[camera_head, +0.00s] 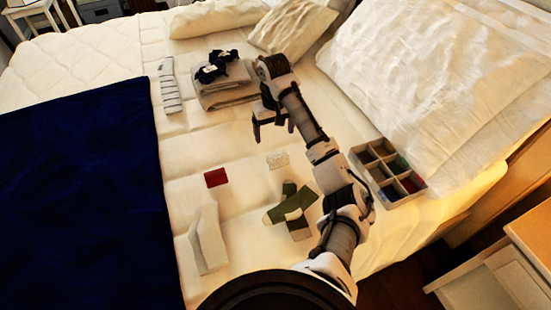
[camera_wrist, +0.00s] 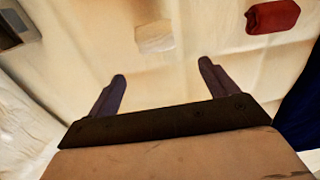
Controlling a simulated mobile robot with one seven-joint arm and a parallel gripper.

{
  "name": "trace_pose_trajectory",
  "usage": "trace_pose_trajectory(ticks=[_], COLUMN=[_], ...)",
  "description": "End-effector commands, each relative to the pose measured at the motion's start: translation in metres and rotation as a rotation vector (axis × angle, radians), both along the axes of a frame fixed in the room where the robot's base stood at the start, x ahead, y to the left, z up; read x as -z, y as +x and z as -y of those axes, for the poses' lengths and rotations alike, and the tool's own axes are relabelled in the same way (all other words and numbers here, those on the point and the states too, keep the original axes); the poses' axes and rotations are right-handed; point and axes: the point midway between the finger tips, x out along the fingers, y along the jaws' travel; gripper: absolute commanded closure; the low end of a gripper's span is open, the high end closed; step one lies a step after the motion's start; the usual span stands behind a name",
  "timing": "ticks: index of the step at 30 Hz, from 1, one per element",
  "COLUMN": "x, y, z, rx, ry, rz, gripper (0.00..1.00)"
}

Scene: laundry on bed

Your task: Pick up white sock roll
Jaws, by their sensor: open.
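The white sock roll (camera_head: 277,160) is a small pale bundle lying on the cream bed cover in the head view, to the right of the red sock roll (camera_head: 216,177). In the wrist view the white sock roll (camera_wrist: 154,36) lies beyond the fingertips, roughly between the lines of the two fingers. My gripper (camera_head: 273,130) is open and empty above the bed, near the white roll and apart from it. In the wrist view both fingers of my gripper (camera_wrist: 162,70) are spread with only bed cover between them.
Green and grey socks (camera_head: 292,207) and a white sock (camera_head: 208,238) lie nearer the front. A divided box (camera_head: 390,172) with coloured rolls stands right. Folded towels (camera_head: 222,92) with dark socks and a striped sock (camera_head: 170,88) lie behind. A navy blanket (camera_head: 80,200) covers the left.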

Motion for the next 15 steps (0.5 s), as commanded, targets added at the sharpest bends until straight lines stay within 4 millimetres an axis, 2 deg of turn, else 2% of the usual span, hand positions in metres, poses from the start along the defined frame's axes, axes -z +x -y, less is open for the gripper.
trace_pose_trajectory(ticks=[1,6,15], x=[0.017,0.047,0.068], y=[-0.001,-0.001,-0.002], z=[-0.002,-0.001,0.002], rx=[-0.002,-0.004,-0.003], ry=[0.004,0.003,0.000], rz=[-0.005,-0.002,-0.003], gripper=[0.15,0.15,0.15])
